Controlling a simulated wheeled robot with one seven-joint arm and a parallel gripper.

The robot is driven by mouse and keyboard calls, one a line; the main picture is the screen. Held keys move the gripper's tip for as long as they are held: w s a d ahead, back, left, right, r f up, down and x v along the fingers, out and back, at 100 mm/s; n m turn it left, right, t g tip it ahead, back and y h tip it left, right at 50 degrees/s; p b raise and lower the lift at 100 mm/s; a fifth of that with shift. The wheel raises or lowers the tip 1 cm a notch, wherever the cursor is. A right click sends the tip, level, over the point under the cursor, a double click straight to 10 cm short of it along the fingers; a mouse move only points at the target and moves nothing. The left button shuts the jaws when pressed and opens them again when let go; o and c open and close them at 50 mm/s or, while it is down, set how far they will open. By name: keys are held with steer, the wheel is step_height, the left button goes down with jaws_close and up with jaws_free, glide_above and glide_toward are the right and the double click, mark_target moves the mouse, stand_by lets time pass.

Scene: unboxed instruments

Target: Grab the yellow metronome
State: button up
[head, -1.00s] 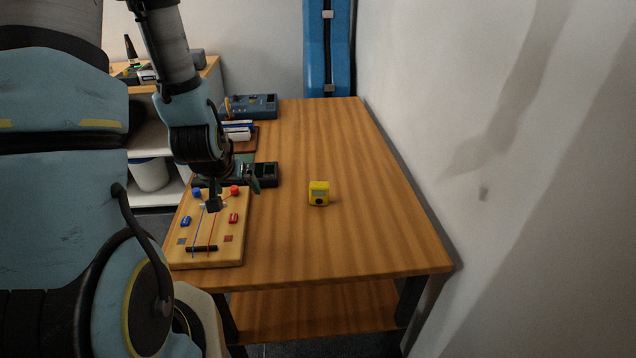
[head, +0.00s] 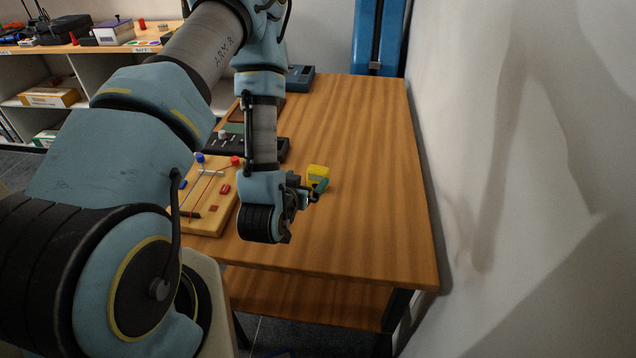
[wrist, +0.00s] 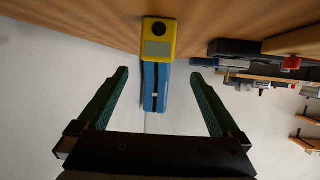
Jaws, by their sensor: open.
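The metronome lies beyond the fingertips.
A wooden board with coloured knobs (head: 208,215) lies left of my gripper. A dark instrument (head: 270,148) stands behind it. A blue case (head: 378,35) stands past the table's far end. A wall runs along the right. The table's right side (head: 375,180) is clear.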

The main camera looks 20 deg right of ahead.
mark_target(316, 172)
steer(key=shift+f+b+x, duration=0.25)
steer(key=shift+b+x, duration=1.3)
steer(key=shift+b, duration=0.6)
steer(key=shift+w+d+b, duration=0.2)
steer(key=shift+b, duration=0.45)
steer(key=w+d+f+b, duration=0.1)
steer(key=b, duration=0.3)
steer(key=x, duration=0.1)
steer(key=p+x, duration=0.1)
steer(key=shift+w+d+r, duration=0.15)
steer(key=shift+w+d, duration=0.05)
steer(key=shift+d, duration=0.15)
steer(key=shift+w+d+f, duration=0.25)
steer(key=shift+w+f, duration=0.05)
steer(key=c, duration=1.4)
